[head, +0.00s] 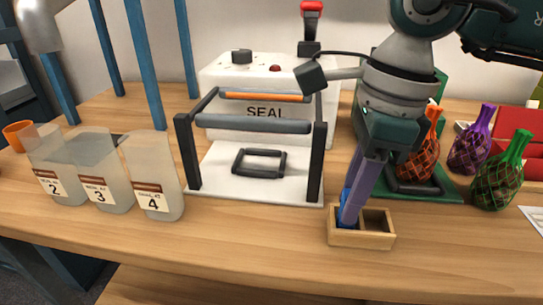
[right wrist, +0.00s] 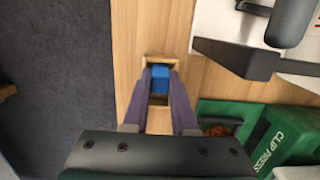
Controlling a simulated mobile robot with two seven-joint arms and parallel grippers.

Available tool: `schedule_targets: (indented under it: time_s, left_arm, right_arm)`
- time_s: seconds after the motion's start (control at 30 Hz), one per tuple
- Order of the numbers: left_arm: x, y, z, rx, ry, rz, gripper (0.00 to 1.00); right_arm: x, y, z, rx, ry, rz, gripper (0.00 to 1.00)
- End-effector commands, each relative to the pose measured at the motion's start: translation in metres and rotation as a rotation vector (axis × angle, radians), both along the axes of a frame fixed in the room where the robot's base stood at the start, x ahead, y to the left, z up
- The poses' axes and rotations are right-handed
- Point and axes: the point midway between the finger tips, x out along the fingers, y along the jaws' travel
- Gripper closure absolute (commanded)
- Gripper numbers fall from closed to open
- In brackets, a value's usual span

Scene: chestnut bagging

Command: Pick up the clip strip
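The blue clip strip (right wrist: 160,78) stands in a small wooden box (head: 377,239) near the table's front edge. In the head view only slivers of the clip strip (head: 342,222) show beside my right gripper's fingers. My right gripper (head: 350,218) points down into the box's left compartment, its purple fingers either side of the clip strip. In the right wrist view, the fingertips (right wrist: 160,75) are apart with the strip between them. Whether they press on it cannot be made out. My left gripper is not in view.
The box's right compartment looks empty. A white sealer (head: 265,177) stands behind to the left, a green clip press (head: 440,190) behind to the right. Netted bags (head: 497,178) stand at the right. Numbered cups (head: 153,180) stand at the left. The table front between cups and box is clear.

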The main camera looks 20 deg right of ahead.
Motion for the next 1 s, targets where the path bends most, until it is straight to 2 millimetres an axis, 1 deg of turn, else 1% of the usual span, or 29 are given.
schedule_targets:
  time_s: [0.03,0.2,0.63,0.77,0.87,1.0]
  left_arm:
    - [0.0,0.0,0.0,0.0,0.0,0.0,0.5]
    - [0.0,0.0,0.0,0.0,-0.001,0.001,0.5]
    - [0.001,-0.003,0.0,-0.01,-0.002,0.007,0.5]
    - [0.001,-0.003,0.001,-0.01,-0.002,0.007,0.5]
    - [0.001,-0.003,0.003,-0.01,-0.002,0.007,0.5]
    - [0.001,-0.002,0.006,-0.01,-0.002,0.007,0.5]
  right_arm:
    - [0.0,0.0,0.0,0.0,0.0,0.0,0.82]
    - [0.0,0.0,0.0,0.0,0.0,0.0,1.0]
    - [0.0,0.0,0.0,0.0,0.0,0.0,1.0]
    - [0.001,0.0,0.004,0.0,-0.001,0.0,1.0]
    - [0.001,0.0,0.012,0.002,-0.003,0.0,1.0]
    - [0.001,0.0,0.035,-0.001,-0.005,0.0,1.0]
